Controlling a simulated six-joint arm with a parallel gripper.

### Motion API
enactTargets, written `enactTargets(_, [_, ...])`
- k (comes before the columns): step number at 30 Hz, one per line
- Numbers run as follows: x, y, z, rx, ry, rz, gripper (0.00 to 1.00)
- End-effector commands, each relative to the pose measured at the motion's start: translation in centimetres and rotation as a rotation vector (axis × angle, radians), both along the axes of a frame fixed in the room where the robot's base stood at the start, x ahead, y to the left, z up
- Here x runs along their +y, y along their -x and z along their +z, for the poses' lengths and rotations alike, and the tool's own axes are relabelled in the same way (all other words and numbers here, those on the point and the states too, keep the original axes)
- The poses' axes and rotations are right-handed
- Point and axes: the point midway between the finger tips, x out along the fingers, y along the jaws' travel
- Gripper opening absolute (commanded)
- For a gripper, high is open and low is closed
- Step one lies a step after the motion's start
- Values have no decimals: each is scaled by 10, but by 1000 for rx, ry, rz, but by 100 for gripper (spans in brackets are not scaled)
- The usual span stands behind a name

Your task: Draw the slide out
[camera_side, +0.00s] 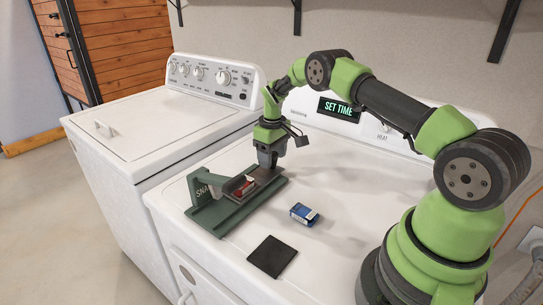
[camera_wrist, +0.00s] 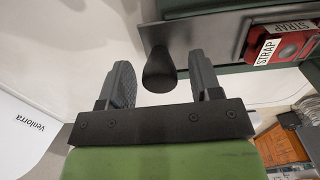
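A dark green fixture (camera_side: 222,214) with a bracket lettered "SNA" stands on the white machine top. Its grey slide (camera_wrist: 222,38) carries a red box (camera_side: 245,187) marked "STRAP", which also shows in the wrist view (camera_wrist: 285,46). A dark rounded knob (camera_wrist: 160,74) sticks out from the slide's end. My gripper (camera_side: 267,163) points down at the fixture's far right end. In the wrist view its two fingers (camera_wrist: 159,62) are apart, with the knob between them and visible gaps on both sides. In the side view the gripper hides the knob.
A small blue box (camera_side: 304,214) lies right of the fixture, and a flat black square (camera_side: 272,256) lies in front of it. A control panel (camera_side: 340,112) rises behind. A white washer (camera_side: 150,120) stands to the left. The top right of the fixture is mostly clear.

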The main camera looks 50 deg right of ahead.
Motion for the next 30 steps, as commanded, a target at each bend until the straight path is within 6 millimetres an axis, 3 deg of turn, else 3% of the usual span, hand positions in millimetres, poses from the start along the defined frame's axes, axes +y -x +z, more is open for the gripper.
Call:
enactTargets(11, [0, 0, 8, 0, 0, -2, 58])
enactTargets(22, [0, 0, 77, -3, 0, -1, 58])
enactTargets(30, [0, 0, 99, 1, -1, -1, 58])
